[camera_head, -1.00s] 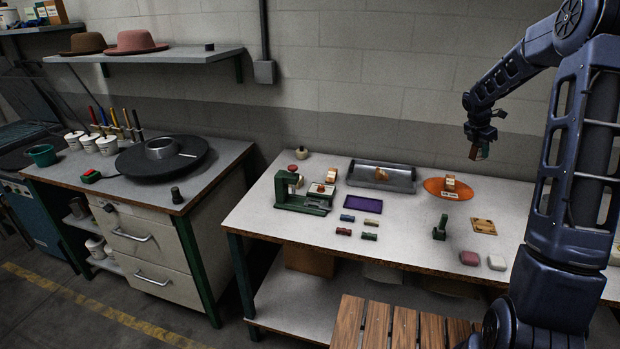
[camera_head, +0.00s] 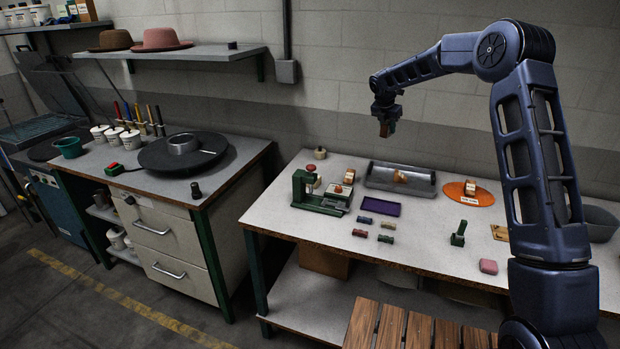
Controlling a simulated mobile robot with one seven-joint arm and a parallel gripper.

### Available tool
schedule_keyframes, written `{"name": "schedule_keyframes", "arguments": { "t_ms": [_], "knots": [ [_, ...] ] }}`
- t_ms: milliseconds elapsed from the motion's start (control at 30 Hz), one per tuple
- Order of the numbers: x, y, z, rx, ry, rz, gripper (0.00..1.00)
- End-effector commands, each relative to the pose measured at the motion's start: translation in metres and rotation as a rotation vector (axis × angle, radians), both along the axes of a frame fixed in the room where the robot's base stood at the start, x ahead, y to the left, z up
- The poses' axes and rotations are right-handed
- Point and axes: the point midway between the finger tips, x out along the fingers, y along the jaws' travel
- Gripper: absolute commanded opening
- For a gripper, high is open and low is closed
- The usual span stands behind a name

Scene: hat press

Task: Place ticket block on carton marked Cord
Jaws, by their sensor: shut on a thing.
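My gripper (camera_head: 385,112) is raised in the air above the back of the right-hand table, against the wall. It is shut on a small brownish block (camera_head: 386,129), which hangs below the fingers; it may be the ticket block, but it is too small to be sure.
A green press (camera_head: 312,196), a purple tray (camera_head: 380,206), several small coloured blocks (camera_head: 387,225), a green stand (camera_head: 458,236) and a pink block (camera_head: 488,266) occupy the table. A left bench (camera_head: 205,190) holds a black round plate. A shelf (camera_head: 190,55) carries two hats.

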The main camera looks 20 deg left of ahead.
Motion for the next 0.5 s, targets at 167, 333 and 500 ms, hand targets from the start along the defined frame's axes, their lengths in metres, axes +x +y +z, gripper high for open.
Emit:
{"name": "schedule_keyframes", "arguments": {
  "t_ms": [167,333,500],
  "knots": [
    [-0.018,0.080,0.001,0.004,0.002,0.106,0.06],
    [-0.042,0.151,0.002,0.008,0.005,0.200,0.06],
    [-0.069,0.211,0.003,0.011,0.009,0.284,0.06]
  ]
}}
